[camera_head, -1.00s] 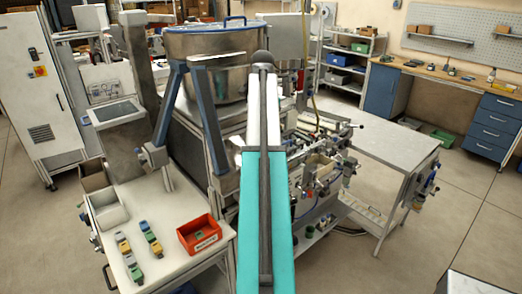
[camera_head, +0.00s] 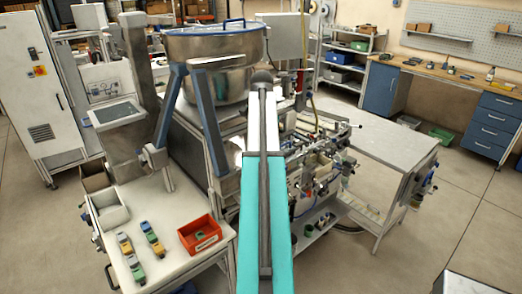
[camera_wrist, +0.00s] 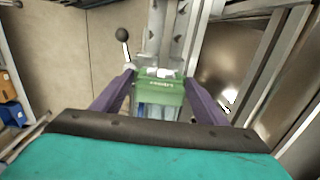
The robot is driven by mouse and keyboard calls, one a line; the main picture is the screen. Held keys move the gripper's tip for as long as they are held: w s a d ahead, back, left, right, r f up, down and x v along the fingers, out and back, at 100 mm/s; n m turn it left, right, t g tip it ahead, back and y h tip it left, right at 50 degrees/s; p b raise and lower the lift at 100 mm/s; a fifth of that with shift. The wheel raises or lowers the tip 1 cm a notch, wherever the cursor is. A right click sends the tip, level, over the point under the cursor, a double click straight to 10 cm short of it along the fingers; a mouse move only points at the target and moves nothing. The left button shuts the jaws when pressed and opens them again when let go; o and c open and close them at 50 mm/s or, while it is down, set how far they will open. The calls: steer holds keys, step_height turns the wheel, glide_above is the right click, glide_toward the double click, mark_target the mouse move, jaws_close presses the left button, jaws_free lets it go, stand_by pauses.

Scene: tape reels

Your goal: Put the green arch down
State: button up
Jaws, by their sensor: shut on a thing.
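In the head view my own arm covers the middle, and neither the gripper nor the held arch can be seen there.
A white table (camera_head: 176,205) at lower left bears a red bin (camera_head: 200,234), a white bin (camera_head: 110,216) and two rows of small coloured pieces (camera_head: 152,238). A metal drum (camera_head: 213,65) stands behind. A pale bench (camera_head: 385,150) at right looks mostly clear.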

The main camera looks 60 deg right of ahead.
steer(key=shift+f, duration=0.85)
steer(key=shift+a+f, duration=0.1)
steer(key=shift+f, duration=0.5)
steer(key=o, duration=1.2)
steer(key=shift+f, duration=0.1)
steer(key=shift+c, duration=0.2)
steer(key=shift+s+f, duration=0.15)
steer(key=shift+r, duration=0.7)
steer(key=r+b, duration=0.2)
steer(key=r, duration=0.3)
steer(key=r+b, duration=0.2)
steer(key=r, duration=0.3)
steer(key=shift+w, duration=0.2)
steer(key=shift+r+p, duration=1.15)
steer(key=shift+r, duration=0.05)
